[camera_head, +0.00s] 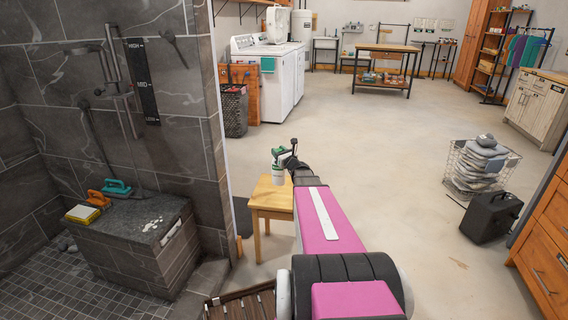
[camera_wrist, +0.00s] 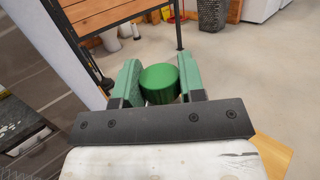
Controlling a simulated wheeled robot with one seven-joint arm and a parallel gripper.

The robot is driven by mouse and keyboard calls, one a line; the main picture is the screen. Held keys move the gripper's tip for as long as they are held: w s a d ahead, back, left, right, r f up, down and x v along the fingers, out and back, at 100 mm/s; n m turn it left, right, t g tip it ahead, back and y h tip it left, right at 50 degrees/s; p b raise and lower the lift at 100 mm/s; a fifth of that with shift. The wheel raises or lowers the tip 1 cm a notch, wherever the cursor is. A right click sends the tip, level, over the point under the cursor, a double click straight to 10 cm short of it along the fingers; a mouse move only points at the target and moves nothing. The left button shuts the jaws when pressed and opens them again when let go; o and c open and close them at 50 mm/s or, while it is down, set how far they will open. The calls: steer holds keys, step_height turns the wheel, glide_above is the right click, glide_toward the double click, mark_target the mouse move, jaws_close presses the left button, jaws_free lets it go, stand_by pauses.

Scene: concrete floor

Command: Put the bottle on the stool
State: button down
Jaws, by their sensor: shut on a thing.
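The bottle (camera_head: 279,175) is white with a green top and looks upright. Its round green cap (camera_wrist: 160,84) shows between the jaws in the wrist view. My gripper (camera_head: 284,156) is shut on the bottle, with one green finger on each side of the cap. The stool (camera_head: 265,201) is light wood with a square top, left of my arm. Part of its top also shows at the lower right of the wrist view (camera_wrist: 272,157). The bottle appears over the stool's top; I cannot tell whether its base touches it. My arm hides the stool's right side.
A tiled shower wall and bench (camera_head: 140,222) stand to the left. A dark hamper (camera_head: 234,110) and white washers (camera_head: 266,80) are behind the stool. A wire basket (camera_head: 478,170) and a black case (camera_head: 490,217) are at right. Open concrete floor lies between.

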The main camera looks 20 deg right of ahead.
mark_target(278, 173)
steer(key=w+d+f, duration=0.2)
steer(key=d+f, duration=0.1)
steer(key=f, duration=0.3)
steer(key=shift+w+d+f, duration=0.3)
steer(key=shift+d, duration=0.05)
steer(key=shift+f, duration=0.1)
steer(key=c, duration=0.7)
jaws_free()
